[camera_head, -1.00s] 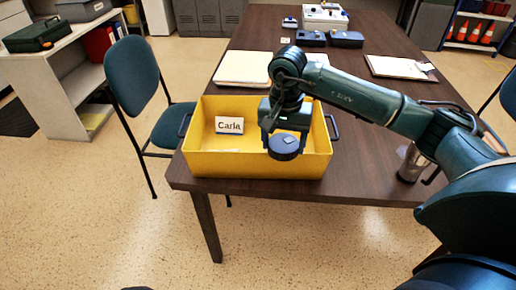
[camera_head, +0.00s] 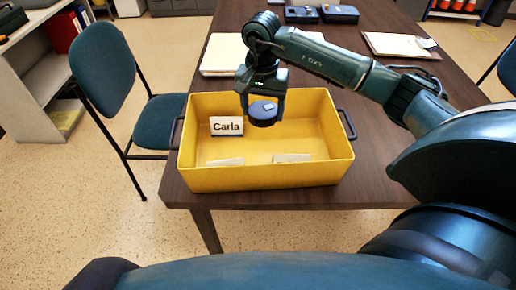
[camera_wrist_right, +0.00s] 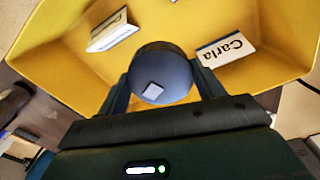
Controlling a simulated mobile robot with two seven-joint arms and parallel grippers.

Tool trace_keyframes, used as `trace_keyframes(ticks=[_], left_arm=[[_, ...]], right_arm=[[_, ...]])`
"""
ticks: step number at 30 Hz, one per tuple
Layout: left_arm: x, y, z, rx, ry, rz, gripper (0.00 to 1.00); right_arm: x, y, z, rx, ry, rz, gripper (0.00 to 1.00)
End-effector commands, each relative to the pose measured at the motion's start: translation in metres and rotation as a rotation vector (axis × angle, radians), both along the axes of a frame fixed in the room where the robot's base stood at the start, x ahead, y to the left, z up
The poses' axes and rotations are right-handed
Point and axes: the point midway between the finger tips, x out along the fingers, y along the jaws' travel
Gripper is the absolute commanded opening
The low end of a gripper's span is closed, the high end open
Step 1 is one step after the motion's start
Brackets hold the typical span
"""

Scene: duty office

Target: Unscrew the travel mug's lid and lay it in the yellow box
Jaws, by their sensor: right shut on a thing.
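The travel mug's lid (camera_head: 263,117), a dark blue-grey disc with a small light square on top, is held between the fingers of my right gripper (camera_head: 262,105). In the right wrist view the lid (camera_wrist_right: 160,68) sits between both fingers (camera_wrist_right: 162,84). The lid is over the inside of the yellow box (camera_head: 265,178), apart from its floor as far as I can tell. The yellow box stands at the table's near edge and also fills the right wrist view (camera_wrist_right: 72,84). The mug's body does not show clearly now. My left gripper is not in view.
A white "Carla" card (camera_head: 227,126) stands inside the box, at the back left. Two other white cards (camera_head: 292,158) are near its front wall. Papers (camera_head: 222,54) lie behind the box on the dark table (camera_head: 375,165). A chair (camera_head: 103,67) stands to the left.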

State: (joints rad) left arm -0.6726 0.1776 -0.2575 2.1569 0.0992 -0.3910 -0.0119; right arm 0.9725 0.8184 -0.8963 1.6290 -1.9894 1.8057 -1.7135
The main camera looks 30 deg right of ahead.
Motion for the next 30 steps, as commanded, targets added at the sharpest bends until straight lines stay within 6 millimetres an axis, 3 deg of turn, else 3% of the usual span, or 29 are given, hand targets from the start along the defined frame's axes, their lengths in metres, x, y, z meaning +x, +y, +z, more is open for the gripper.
trace_keyframes(ticks=[3, 13, 27, 30], left_arm=[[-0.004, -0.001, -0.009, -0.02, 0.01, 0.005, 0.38], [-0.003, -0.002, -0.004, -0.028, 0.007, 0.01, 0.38], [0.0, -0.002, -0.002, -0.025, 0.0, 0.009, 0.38], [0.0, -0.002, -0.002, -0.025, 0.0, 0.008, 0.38]], right_arm=[[0.0, 0.0, -0.023, 0.001, -0.001, -0.001, 0.4], [0.0, 0.001, -0.077, 0.002, 0.001, -0.001, 0.4], [0.0, 0.0, -0.127, 0.002, -0.001, -0.001, 0.4], [0.001, 0.0, -0.128, 0.001, -0.004, 0.0, 0.4]])
